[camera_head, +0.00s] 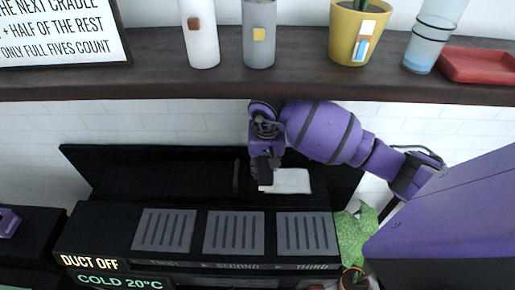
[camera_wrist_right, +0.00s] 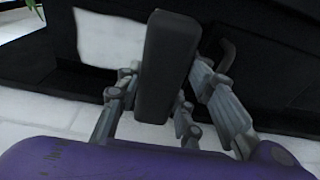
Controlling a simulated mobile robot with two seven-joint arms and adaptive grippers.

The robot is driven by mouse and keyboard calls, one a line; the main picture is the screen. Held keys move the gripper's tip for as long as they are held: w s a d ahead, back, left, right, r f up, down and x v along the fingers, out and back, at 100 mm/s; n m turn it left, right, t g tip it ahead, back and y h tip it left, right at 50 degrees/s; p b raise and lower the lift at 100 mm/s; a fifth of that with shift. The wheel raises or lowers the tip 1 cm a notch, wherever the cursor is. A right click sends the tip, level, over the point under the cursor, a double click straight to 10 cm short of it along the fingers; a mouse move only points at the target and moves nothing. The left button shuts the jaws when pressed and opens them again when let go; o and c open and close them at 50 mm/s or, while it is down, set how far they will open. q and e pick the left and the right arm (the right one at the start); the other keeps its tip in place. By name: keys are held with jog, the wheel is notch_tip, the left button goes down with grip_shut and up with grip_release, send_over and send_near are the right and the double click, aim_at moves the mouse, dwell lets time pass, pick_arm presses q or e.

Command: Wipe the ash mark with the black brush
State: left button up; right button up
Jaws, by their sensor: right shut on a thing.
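My right gripper (camera_head: 264,172) reaches down behind the three grey grilles. In the right wrist view its fingers (camera_wrist_right: 160,100) are shut on a dark block-shaped thing, which appears to be the black brush (camera_wrist_right: 168,65). In the head view the brush is hard to tell from the dark fingers. A white flat piece (camera_head: 290,181) lies just right of the fingertips, and it also shows in the right wrist view (camera_wrist_right: 108,38). I cannot tell whether the brush touches it. I cannot make out an ash mark. My left gripper is not clearly visible.
A dark shelf (camera_head: 300,82) with cups, a yellow pot (camera_head: 357,32) and a red tray (camera_head: 482,65) runs above. Grey grilles (camera_head: 234,233) are in front. A thin dark upright bar (camera_head: 236,176) stands left of the gripper. A green cloth-like thing (camera_head: 352,232) is at right.

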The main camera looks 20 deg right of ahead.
jog(key=shift+w+r, duration=0.25)
jog(key=shift+r, duration=0.05)
jog(key=shift+w+f, duration=0.1)
jog(key=shift+f, duration=0.05)
notch_tip(320, 180, down, 4)
jog(key=shift+r+b, duration=0.15)
jog(key=shift+b, duration=0.6)
jog(key=shift+f, duration=0.4)
jog(key=shift+f+b, duration=0.3)
jog(key=shift+f, duration=0.35)
pick_arm(q)
jog(key=shift+s+a+f, duration=0.15)
jog(key=shift+a+f, duration=0.1)
jog(key=shift+f, duration=0.3)
jog(key=shift+s+a+f, duration=0.15)
jog(key=shift+a+f, duration=0.1)
jog(key=shift+f, duration=0.3)
jog(key=shift+s+d+f, duration=0.15)
jog(key=shift+s+f, duration=0.05)
jog(key=shift+f, duration=0.1)
pick_arm(e)
jog(key=shift+f, duration=0.2)
